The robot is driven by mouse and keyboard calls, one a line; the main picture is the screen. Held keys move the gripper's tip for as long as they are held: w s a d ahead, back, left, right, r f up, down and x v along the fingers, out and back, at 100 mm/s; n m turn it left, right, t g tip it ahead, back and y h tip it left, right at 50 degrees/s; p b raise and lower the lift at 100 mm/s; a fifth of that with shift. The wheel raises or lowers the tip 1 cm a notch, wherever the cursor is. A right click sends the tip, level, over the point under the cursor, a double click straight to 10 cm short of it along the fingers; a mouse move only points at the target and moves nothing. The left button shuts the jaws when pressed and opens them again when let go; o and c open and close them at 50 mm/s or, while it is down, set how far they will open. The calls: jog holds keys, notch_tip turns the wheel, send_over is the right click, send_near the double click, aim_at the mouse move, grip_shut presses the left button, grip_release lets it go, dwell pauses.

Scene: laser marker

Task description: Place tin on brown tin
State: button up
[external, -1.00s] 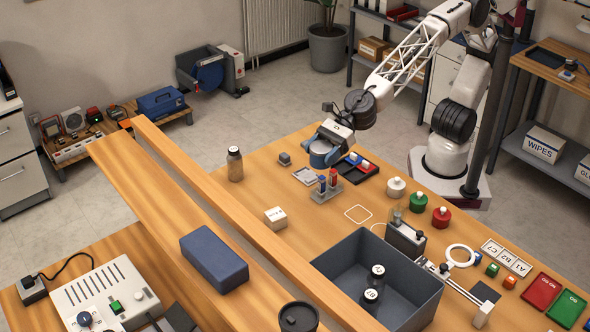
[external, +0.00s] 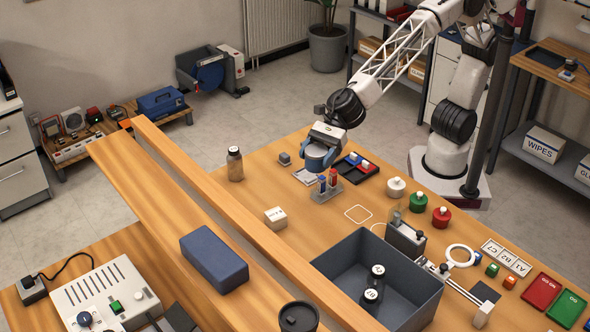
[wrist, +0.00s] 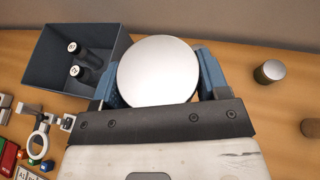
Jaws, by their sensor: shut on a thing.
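My gripper (external: 320,152) is shut on a round tin (wrist: 158,70) with a flat silver top. In the wrist view the tin sits level between the two blue fingers. In the external view the tin (external: 317,158) is partly covered by the gripper and is held above the table. A brownish cylinder (external: 235,164) stands upright to the left, apart from the gripper; it appears to be the brown tin. It also shows at the right in the wrist view (wrist: 270,72). A small brown round thing (wrist: 310,128) is at the right edge there; I cannot tell what it is.
A grey bin (external: 428,300) with two dark bottles stands at the front right. A wooden beam (external: 215,195) runs along the table's left side.

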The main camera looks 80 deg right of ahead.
jog(key=shift+w+a+n+g+y, duration=0.25)
jog(key=shift+w+n+g+y, duration=0.1)
jog(key=shift+n+g, duration=0.4)
jog(key=shift+w+a+n+g, duration=0.15)
jog(key=shift+w+n+g, duration=0.1)
jog(key=shift+n+g, duration=0.25)
jog(key=shift+w+n+g+y, duration=0.3)
jog(key=shift+n+g, duration=0.4)
jog(key=shift+g, duration=0.15)
jog(key=shift+w+n+g+y, duration=0.15)
jog(key=shift+w+n+g, duration=0.1)
jog(key=shift+n+g, duration=0.5)
jog(key=shift+w+d+r+n+g, duration=0.1)
jog(key=shift+w+d+n+g, duration=0.1)
jog(key=shift+n+g, duration=0.3)
jog(key=shift+w+d+r+n+g, duration=0.1)
jog(key=shift+w+n+g, duration=0.15)
jog(key=shift+g, duration=0.4)
notch_tip(320, 180, down, 17)
jog(key=d+n+g, duration=0.1)
jog(key=n+g, duration=0.1)
jog(key=shift+w+d+f+g, duration=0.2)
jog(key=shift+w+d+g, duration=0.1)
jog(key=shift+w+g, duration=0.15)
jog(key=shift+n, duration=0.25)
jog(key=shift+w+a+h, duration=0.15)
jog(key=shift+h, duration=0.15)
